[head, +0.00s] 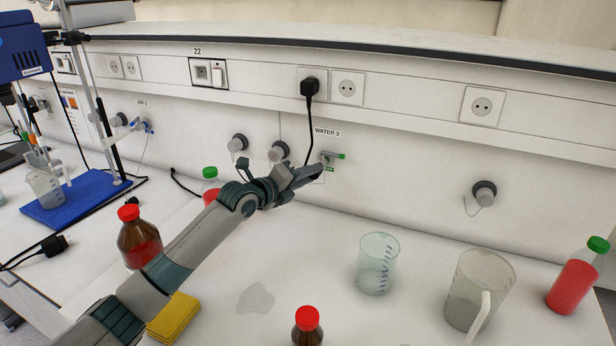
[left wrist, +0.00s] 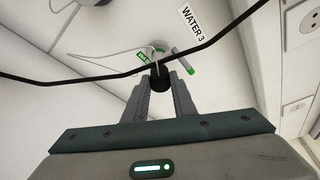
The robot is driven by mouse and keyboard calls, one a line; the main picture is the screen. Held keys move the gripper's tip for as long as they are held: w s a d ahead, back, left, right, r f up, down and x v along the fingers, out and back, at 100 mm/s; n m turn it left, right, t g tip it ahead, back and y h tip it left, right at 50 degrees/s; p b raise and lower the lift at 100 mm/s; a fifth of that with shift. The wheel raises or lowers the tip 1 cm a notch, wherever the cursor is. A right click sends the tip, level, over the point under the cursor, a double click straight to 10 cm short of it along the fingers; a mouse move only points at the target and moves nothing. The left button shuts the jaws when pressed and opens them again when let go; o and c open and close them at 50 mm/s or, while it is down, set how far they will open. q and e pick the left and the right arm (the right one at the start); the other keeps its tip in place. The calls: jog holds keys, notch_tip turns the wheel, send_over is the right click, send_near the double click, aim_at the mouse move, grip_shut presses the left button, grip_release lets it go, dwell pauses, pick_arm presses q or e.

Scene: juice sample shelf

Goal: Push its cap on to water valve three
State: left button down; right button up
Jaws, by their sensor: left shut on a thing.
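The valve labelled WATER 3 (head: 331,157), with green markings, sticks out of the wall panel; in the left wrist view the valve (left wrist: 172,54) lies just beyond my fingertips. My left gripper (head: 314,172) reaches to it from the lower left. In the left wrist view my left gripper (left wrist: 160,91) is shut on a dark round cap (left wrist: 159,77) at its fingertips. The cap overlaps the valve's outlet in that view; I cannot tell whether they touch. In the head view the cap is mostly hidden by the fingers. My right gripper is out of view.
A black power cable (head: 309,125) hangs from a socket close to my gripper and crosses the left wrist view. Capped valves (head: 238,143) sit to the left. A beaker (head: 378,262), a jug (head: 474,290) and red-capped bottles (head: 138,240) stand on the bench.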

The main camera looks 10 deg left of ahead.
pick_arm(q)
jog(key=shift+w+d+b, duration=0.1)
jog(key=shift+w+b, duration=0.35)
jog(key=shift+w, duration=0.15)
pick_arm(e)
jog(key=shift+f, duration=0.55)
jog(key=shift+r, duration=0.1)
pick_arm(q)
jog(key=c, duration=1.4)
grip_release()
jog(key=shift+s, duration=0.15)
jog(key=shift+b+v, duration=2.35)
jog(key=shift+v, duration=6.3)
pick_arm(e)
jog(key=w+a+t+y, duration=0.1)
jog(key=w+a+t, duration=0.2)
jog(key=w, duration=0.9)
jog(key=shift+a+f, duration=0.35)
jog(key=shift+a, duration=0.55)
